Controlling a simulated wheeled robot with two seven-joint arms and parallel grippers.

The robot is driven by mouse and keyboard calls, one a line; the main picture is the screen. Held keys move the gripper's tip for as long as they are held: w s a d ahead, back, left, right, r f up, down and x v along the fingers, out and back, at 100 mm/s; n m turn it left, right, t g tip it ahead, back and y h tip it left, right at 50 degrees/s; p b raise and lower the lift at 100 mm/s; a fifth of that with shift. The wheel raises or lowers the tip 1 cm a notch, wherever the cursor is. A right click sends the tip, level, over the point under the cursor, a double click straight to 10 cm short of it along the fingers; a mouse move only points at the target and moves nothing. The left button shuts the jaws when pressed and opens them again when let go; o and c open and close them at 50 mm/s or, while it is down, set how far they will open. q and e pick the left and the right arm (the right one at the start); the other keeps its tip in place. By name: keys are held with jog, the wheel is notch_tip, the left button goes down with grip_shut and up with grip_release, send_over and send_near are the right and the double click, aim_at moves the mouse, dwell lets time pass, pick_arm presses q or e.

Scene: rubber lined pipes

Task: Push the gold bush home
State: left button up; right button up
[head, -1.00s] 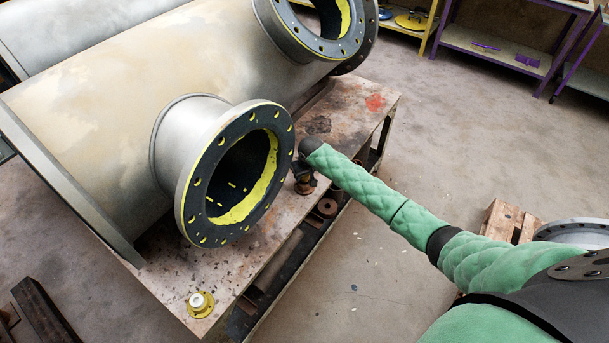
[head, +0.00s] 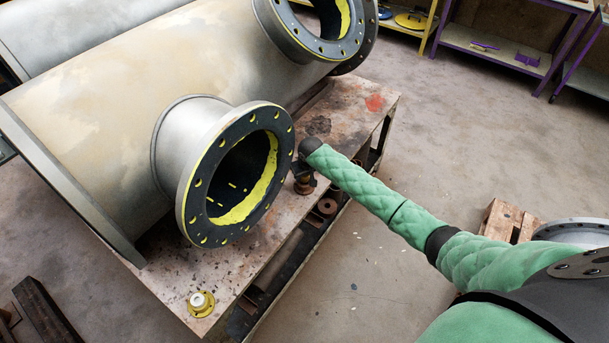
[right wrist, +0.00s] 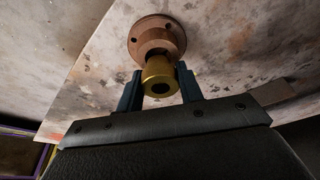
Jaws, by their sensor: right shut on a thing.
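The gold bush (right wrist: 158,78) is a short shiny cylinder with a dark hole in its near end. My right gripper (right wrist: 160,88) is shut on it, one dark finger on each side. Beyond the bush is a copper-brown round flange (right wrist: 154,34) with bolt holes and a raised collar, on the stained table top. The bush lines up with the collar and overlaps it in the right wrist view; how deep it sits I cannot tell. In the head view my right gripper (head: 303,174) is over the brown fitting (head: 304,188) at the table edge. My left gripper is not in view.
A big pipe with a black-faced, yellow-lined flange (head: 186,214) lies on the worktable (head: 166,288), close left of my right gripper. A yellow flanged piece with a white top (head: 201,302) stands at the table's near corner. A brown ring (head: 327,206) is near the edge.

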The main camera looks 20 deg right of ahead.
aim_at(306, 177)
jog(key=shift+p, duration=0.75)
dwell(0.7)
jog(key=shift+f, duration=0.55)
dwell(0.4)
jog(key=o, duration=1.1)
jog(key=b+v, duration=0.2)
jog(key=v, duration=0.4)
jog(key=shift+r+b, duration=0.1)
jog(key=shift+b, duration=0.2)
jog(key=shift+v, duration=0.75)
